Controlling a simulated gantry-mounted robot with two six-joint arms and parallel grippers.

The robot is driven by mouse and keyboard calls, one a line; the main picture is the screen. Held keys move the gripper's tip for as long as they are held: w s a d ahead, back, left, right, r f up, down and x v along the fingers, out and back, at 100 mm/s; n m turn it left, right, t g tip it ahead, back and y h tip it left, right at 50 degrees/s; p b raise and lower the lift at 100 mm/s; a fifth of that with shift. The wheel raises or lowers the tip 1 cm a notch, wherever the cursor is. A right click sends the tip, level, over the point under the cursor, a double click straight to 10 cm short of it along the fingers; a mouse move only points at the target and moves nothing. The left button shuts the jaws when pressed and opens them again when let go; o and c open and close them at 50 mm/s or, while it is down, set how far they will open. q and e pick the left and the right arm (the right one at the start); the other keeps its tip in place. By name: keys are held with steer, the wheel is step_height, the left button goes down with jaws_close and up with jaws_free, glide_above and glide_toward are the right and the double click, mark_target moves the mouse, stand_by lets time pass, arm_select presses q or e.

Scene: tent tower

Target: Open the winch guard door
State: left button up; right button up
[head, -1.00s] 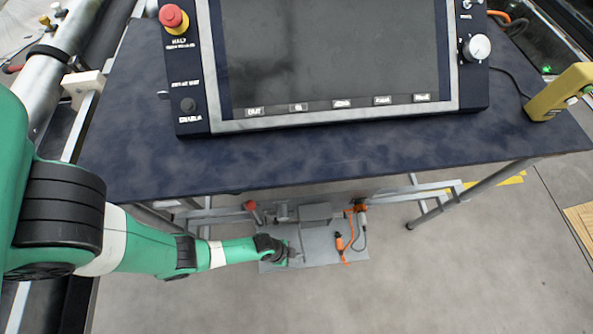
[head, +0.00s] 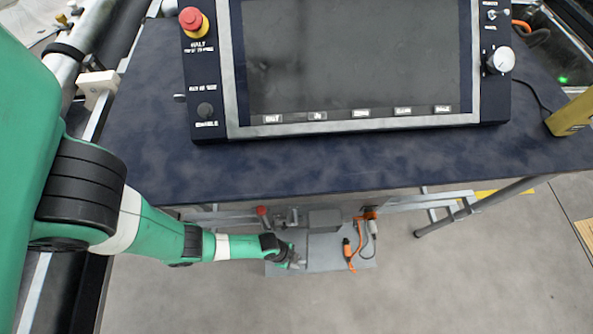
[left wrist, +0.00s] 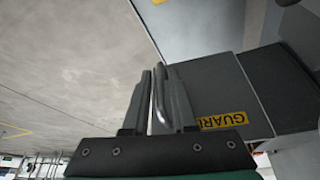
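The winch guard (left wrist: 205,90) is a grey panel with a yellow label (left wrist: 222,120) reading "GUAR…" in the left wrist view. A shiny metal handle (left wrist: 159,100) stands out beside it. My left gripper (left wrist: 158,72) has its fingers close together around this handle and appears shut on it. In the head view my left gripper (head: 298,263) is low, at the left part of a grey base plate (head: 330,262) below the table. A grey box (head: 325,220) stands at the back of that plate. The door's opening angle is hard to tell. My right gripper is not in view.
The dark table (head: 330,165) overhangs the plate and carries a control panel (head: 350,60) with a red stop button (head: 193,20). An orange plug and cable (head: 348,250) lie right of the gripper. Open floor (head: 450,285) lies in front.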

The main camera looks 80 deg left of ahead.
arm_select(q)
steer(key=shift+r+p, duration=0.3)
steer(key=shift+r, duration=0.05)
steer(key=p+v, duration=0.7)
steer(key=v, duration=0.4)
steer(key=shift+a+f, duration=0.1)
